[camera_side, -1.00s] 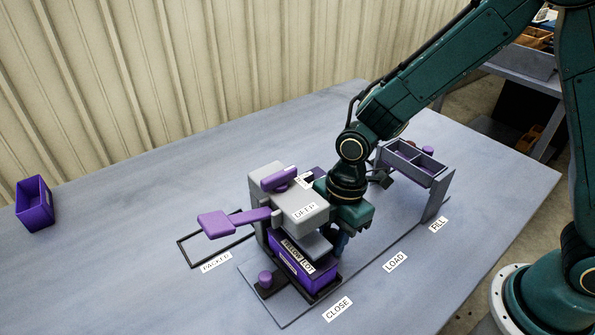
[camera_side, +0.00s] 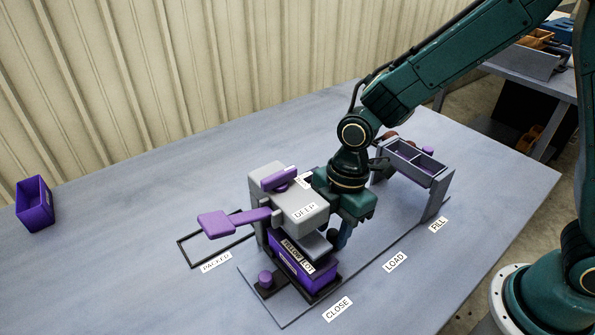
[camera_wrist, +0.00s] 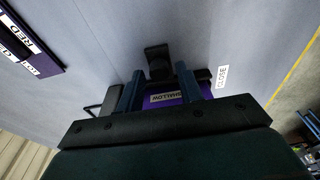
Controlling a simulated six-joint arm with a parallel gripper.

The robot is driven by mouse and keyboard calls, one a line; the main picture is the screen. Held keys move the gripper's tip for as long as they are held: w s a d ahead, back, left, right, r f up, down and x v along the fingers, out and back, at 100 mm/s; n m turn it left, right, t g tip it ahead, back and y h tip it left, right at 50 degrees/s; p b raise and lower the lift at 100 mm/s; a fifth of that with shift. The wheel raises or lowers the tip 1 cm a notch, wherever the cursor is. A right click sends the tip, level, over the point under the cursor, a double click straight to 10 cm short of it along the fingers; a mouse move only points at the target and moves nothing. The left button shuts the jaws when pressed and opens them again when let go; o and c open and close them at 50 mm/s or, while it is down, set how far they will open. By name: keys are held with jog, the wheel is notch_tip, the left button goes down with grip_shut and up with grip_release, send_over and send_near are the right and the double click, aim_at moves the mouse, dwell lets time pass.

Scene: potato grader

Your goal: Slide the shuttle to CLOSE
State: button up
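The shuttle (camera_side: 325,291) is a dark tray beside the CLOSE label (camera_side: 338,309). It carries a purple box (camera_side: 291,262) marked YELLOW LOT, partly under the grey press head (camera_side: 302,205) marked DEEP. My gripper (camera_side: 344,240) points down just behind the box, on its LOAD side. A dark round knob (camera_side: 333,235) shows beside the visible finger. In the wrist view, the blue fingers of my gripper (camera_wrist: 159,70) stand apart, with a dark knob (camera_wrist: 157,60) seen beyond and between them and no clear contact. A purple surface marked SHALLOW (camera_wrist: 170,98) shows between them.
A purple lever (camera_side: 235,220) sticks out left of the press over the PACKED frame (camera_side: 192,262). A grey divided hopper stand (camera_side: 440,190) rises at the FILL end. The track by the LOAD label (camera_side: 395,262) is clear. A purple bin (camera_side: 35,205) stands far left.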

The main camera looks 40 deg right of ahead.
jog(key=shift+r, duration=2.75)
jog(key=shift+d+r+m, duration=0.3)
jog(key=shift+d+r, duration=0.05)
jog(key=shift+r, duration=0.1)
jog(key=s+d+r+m+t+h, duration=0.1)
jog(key=s+d+r+m+t, duration=0.4)
jog(key=s+d+r+m, duration=0.8)
jog(key=s+d+m, duration=0.2)
jog(key=d+m, duration=0.1)
jog(key=m, duration=0.1)
jog(key=shift+s+d+r+t+h, duration=0.2)
jog(key=shift+s+d+t+h, duration=0.1)
jog(key=shift+s+d+h, duration=0.1)
